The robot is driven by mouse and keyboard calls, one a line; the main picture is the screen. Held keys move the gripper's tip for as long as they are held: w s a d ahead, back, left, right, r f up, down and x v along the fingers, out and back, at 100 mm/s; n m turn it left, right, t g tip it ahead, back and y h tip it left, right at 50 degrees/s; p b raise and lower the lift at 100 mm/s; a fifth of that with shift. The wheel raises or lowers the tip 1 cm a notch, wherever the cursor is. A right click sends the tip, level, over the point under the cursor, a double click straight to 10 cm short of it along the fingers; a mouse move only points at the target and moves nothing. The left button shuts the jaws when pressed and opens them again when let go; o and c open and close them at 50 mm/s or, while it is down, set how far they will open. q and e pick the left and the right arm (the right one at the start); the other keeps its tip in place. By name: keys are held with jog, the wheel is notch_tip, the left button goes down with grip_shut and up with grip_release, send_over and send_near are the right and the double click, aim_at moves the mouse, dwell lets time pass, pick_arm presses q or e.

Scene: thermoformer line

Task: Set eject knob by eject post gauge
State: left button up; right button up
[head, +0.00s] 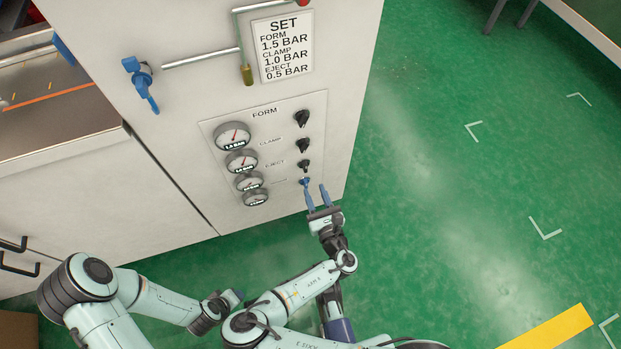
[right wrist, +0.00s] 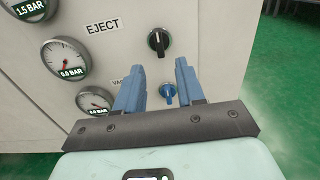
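The eject knob (head: 303,164) is the third black knob down on the panel; in the right wrist view the knob (right wrist: 158,40) stands just beyond my fingertips. The eject gauge (head: 249,182) is on the left of that row; in the right wrist view the gauge (right wrist: 66,60) appears to read 0.0 BAR. My right gripper (head: 317,188) is open and empty, pointing at the panel's lower right. Its fingers (right wrist: 158,75) are apart, with the blue knob (right wrist: 168,93) showing between them. My left gripper (head: 235,297) is low and partly hidden.
The sign (head: 283,46) reads FORM 1.5, CLAMP 1.0, EJECT 0.5 BAR. Form knob (head: 302,118) and clamp knob (head: 302,145) are above the eject knob. A blue valve handle (head: 142,83) sits upper left. Green floor right of the cabinet is open.

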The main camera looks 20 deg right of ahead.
pick_arm(q)
jog(key=shift+w+d+r+p, duration=0.1)
jog(key=shift+d+r+p, duration=0.2)
jog(key=shift+r, duration=0.35)
pick_arm(e)
jog(key=s, duration=0.6)
jog(key=shift+d, duration=0.1)
